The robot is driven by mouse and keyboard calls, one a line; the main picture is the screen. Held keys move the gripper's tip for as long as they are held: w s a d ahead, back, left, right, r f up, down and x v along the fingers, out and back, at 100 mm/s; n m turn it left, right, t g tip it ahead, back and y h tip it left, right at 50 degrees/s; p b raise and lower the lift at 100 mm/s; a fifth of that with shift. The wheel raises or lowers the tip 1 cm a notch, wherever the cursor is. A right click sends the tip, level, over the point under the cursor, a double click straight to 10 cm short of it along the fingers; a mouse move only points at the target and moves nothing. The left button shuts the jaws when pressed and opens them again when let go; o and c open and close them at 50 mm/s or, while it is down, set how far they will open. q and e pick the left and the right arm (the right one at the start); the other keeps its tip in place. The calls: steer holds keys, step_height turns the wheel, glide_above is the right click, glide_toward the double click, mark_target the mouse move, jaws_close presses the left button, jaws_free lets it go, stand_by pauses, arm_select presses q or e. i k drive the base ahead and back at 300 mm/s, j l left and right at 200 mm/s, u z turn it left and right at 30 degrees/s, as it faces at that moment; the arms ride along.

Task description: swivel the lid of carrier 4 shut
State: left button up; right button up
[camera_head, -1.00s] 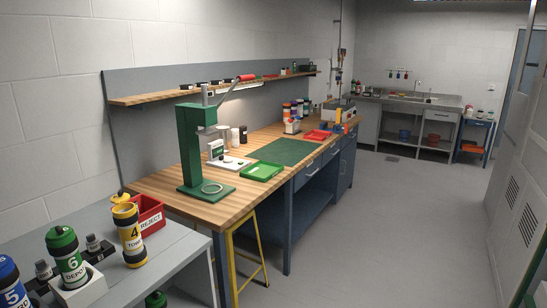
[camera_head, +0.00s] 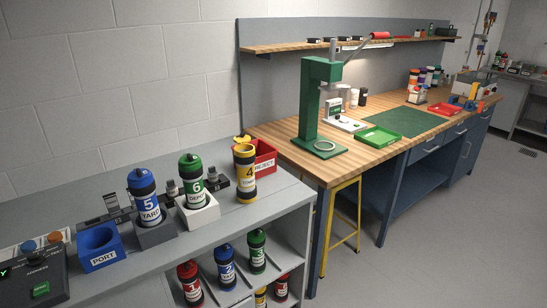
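Carrier 4 (camera_head: 245,178) is a yellow canister with dark bands and a white label. It stands upright on the grey bench top, just in front of the red REJECT bin. A yellow piece (camera_head: 242,139) shows at its top, off to one side above the dark rim; it looks like the lid, swung aside, but it is too small to be sure. Neither of my grippers is in the head view.
Green carrier 6 (camera_head: 191,184) stands in a white block, and blue carrier 5 (camera_head: 143,198) in a grey one. A blue PORT holder (camera_head: 99,249) and a control box (camera_head: 34,275) are further left. The red REJECT bin (camera_head: 267,158) is close behind carrier 4.

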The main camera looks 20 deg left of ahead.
mark_target(242, 138)
steer(key=i+j+u, duration=0.5)
steer(key=i+j, duration=0.3)
steer(key=j, duration=0.1)
